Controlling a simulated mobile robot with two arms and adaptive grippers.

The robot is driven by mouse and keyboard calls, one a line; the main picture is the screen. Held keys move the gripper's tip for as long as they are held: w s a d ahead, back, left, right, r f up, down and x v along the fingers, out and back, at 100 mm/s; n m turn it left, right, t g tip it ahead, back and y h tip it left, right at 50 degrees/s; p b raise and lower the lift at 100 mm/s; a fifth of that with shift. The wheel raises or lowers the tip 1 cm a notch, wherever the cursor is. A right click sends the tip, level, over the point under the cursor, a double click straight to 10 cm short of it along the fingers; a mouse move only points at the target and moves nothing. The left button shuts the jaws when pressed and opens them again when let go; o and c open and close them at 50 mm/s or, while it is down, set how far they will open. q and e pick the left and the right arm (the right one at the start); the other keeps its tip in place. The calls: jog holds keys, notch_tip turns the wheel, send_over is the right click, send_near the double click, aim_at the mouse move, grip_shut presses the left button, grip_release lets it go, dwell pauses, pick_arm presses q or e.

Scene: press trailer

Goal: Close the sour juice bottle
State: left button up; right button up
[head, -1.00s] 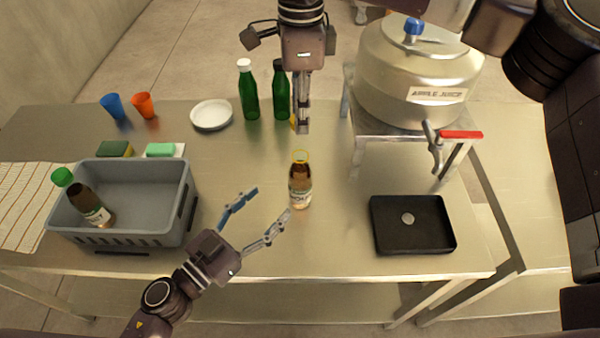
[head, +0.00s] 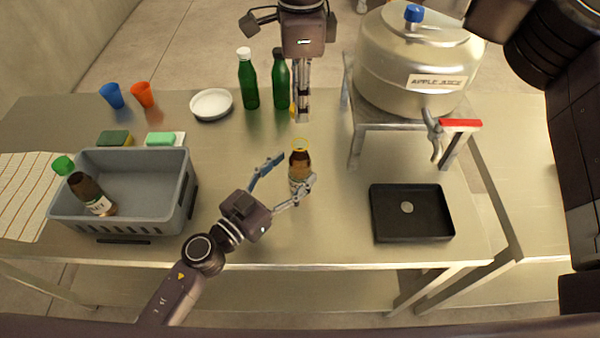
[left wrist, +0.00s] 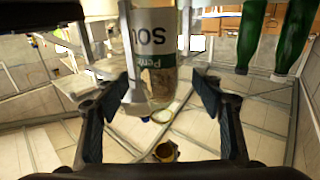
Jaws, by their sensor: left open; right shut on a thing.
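The sour juice bottle (head: 299,166), brown with a pale label and a yellow ring at its top, stands upright on the table. My left gripper (head: 294,170) is open, with one finger behind and one in front of the bottle. In the left wrist view, the bottle (left wrist: 160,60) stands between the open fingers (left wrist: 165,90), its label upside down and partly reading "SOU". My right gripper (head: 302,112) points down behind the bottle, above the table. It is shut on a small yellow thing (head: 292,109), mostly hidden, which looks like a cap.
Two green bottles (head: 248,82) stand close behind, left of my right gripper. The apple juice tank (head: 412,60) on its stand and a black tray (head: 412,230) are at right. A grey crate (head: 150,170) holding a green-capped bottle (head: 93,195) is at left. The table's front middle is clear.

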pick_arm(q)
jog(key=shift+x, duration=1.7)
jog(key=shift+c, duration=0.6)
grip_shut()
pick_arm(e)
send_over(300, 138)
jog(key=shift+f, duration=2.45)
jog(key=shift+f, duration=0.9)
jog(key=shift+f, duration=0.6)
